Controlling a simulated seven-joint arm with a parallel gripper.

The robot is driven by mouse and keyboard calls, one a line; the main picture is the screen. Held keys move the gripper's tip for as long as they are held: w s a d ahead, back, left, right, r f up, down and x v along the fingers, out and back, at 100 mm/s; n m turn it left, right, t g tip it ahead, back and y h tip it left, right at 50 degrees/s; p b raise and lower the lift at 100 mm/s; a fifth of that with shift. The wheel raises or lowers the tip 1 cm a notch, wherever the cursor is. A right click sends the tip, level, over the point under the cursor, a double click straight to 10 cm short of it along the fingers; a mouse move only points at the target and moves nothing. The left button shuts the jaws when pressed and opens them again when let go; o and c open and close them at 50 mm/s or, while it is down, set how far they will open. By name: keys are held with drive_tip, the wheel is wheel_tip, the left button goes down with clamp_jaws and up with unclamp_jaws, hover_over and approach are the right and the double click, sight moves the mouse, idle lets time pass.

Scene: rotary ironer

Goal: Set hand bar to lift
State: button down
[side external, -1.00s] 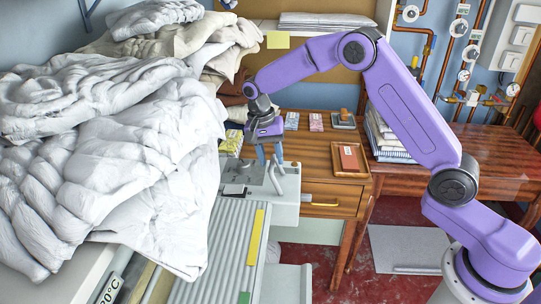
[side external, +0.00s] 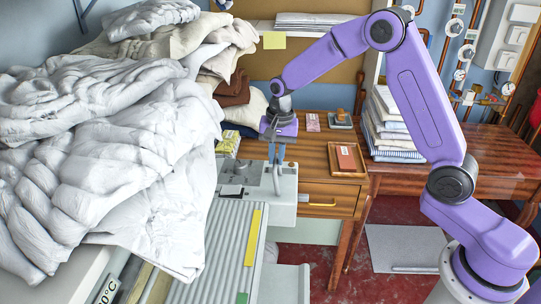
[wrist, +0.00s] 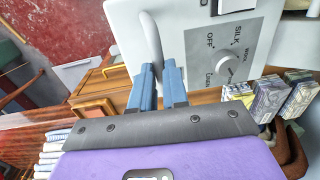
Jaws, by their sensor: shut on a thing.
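The hand bar (side external: 277,184) is a pale grey curved lever on the end box (side external: 287,212) of the rotary ironer. In the side view it stands roughly upright. My gripper (side external: 277,155) is above the box with its blue fingers pointing down, shut on the upper end of the bar. In the wrist view the bar (wrist: 150,36) curves up from between the blue fingers (wrist: 158,78). The fingers hide the gripped part.
A dial (wrist: 224,67) marked OFF, SILK and WOOL sits beside the bar on the box. The ribbed ironer bed (side external: 215,250) lies in front. White bedding (side external: 100,150) is heaped at left. A wooden desk (side external: 310,150) with small boxes and a red book stands behind.

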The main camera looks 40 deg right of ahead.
drive_tip(key=shift+s+d+f+t+y, duration=0.1)
drive_tip(key=shift+s+d+t+y, duration=1.2)
drive_tip(key=shift+t+y, duration=0.2)
drive_tip(key=shift+s+d+f, duration=0.1)
drive_tip(key=shift+d, duration=0.05)
drive_tip(key=c, duration=1.1)
unclamp_jaws()
drive_tip(key=v, duration=1.7)
drive_tip(key=shift+s+d, duration=0.3)
drive_tip(key=shift+s, duration=0.05)
